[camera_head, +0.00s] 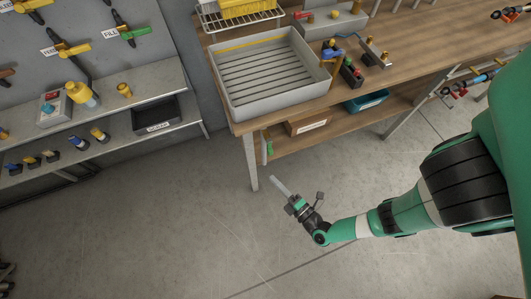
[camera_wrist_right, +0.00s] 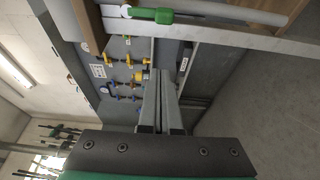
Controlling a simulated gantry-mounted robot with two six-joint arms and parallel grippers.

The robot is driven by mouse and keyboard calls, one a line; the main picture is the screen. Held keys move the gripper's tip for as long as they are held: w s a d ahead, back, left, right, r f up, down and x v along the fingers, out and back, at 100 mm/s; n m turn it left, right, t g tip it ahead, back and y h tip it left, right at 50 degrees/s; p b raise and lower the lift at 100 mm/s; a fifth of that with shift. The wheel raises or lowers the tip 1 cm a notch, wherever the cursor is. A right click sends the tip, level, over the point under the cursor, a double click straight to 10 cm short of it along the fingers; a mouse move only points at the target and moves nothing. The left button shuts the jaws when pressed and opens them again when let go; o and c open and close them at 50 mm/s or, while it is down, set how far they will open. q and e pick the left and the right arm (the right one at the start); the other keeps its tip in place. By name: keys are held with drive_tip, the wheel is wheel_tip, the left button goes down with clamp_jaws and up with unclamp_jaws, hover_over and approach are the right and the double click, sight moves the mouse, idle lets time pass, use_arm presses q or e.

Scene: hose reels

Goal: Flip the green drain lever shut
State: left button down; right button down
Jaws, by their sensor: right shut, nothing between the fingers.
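A small green lever (camera_head: 269,148) hangs under the left end of the wooden workbench, close to the front leg. A green lever on a grey pipe with a white end also shows at the top of the right wrist view (camera_wrist_right: 152,15), apart from my gripper. My right gripper (camera_head: 273,180) is shut and empty, over the floor just right of that leg and below the lever. Its two fingers (camera_wrist_right: 162,74) lie together in the right wrist view. The word drain is not readable on any label. My left gripper is not in view.
The workbench (camera_head: 232,112) carries a grey ribbed tray (camera_head: 226,98). Its pale leg (camera_head: 252,170) stands near my right gripper. A wall panel at left has several valves, including another green lever (camera_head: 131,32) labelled FILL. The concrete floor in front is clear.

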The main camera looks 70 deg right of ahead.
sight(270, 147)
drive_tip(key=w+d+b, duration=0.5)
drive_tip(key=d+b, duration=0.1)
drive_tip(key=d, duration=0.2)
drive_tip(key=shift+w, duration=0.2)
idle(0.5)
drive_tip(key=shift+r, duration=0.1)
drive_tip(key=shift+s+n+p, duration=0.2)
drive_tip(key=shift+n+p, duration=0.1)
drive_tip(key=shift+p, duration=0.05)
